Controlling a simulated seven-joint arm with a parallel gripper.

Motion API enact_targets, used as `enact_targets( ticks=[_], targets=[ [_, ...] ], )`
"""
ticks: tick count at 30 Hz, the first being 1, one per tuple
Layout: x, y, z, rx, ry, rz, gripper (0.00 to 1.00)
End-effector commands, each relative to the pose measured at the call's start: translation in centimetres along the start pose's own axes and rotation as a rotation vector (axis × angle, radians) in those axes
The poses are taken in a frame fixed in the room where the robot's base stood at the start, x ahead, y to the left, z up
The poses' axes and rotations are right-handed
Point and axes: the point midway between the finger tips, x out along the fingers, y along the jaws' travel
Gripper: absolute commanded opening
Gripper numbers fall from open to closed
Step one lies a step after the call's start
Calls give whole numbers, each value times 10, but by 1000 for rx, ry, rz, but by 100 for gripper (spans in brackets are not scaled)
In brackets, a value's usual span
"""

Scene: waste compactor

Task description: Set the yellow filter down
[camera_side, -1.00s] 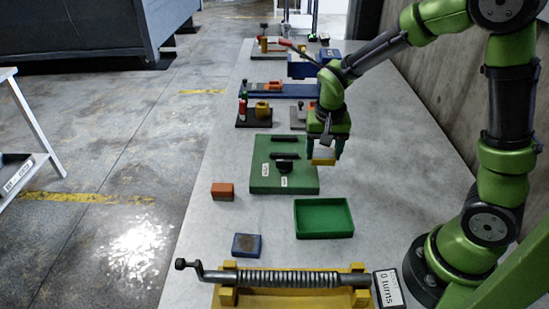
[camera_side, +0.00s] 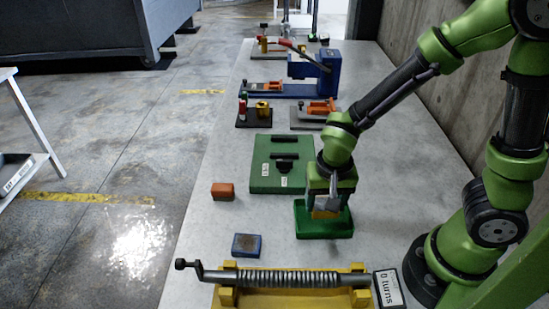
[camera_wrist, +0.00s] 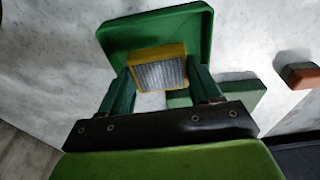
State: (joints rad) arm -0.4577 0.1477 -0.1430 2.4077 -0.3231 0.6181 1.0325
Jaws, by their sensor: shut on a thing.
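The yellow filter (camera_side: 325,213) is held between the fingers of my gripper (camera_side: 328,203). In the wrist view the filter (camera_wrist: 158,70) shows a yellow frame around a grey pleated face, with a green finger on each side of it. My gripper (camera_wrist: 160,88) is shut on it. The green tray (camera_side: 310,233) is below the filter in the side view; its far part is hidden behind my gripper. In the wrist view the tray (camera_wrist: 135,30) lies behind the filter. I cannot tell whether the filter touches the tray floor.
A green board (camera_side: 265,180) with black handles lies just beyond the tray. An orange block (camera_side: 222,190) and a blue block (camera_side: 247,244) sit to the left. A spring-wound screw on a yellow base (camera_side: 290,290) is in front.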

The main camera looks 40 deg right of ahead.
Motion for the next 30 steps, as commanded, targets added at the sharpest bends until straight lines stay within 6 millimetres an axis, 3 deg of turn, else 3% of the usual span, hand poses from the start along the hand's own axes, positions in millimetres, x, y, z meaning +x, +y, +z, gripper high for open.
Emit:
enact_targets(
  ticks=[7,19,20,21,25,30],
  targets=[
    [32,1,4,0,-2,4,31],
    [37,0,4,0,-1,1,31],
    [37,0,4,0,-1,1,65],
    [37,0,4,0,0,1,71],
    [37,0,4,0,0,0,89],
    [36,0,4,-1,0,0,89]
  ],
)
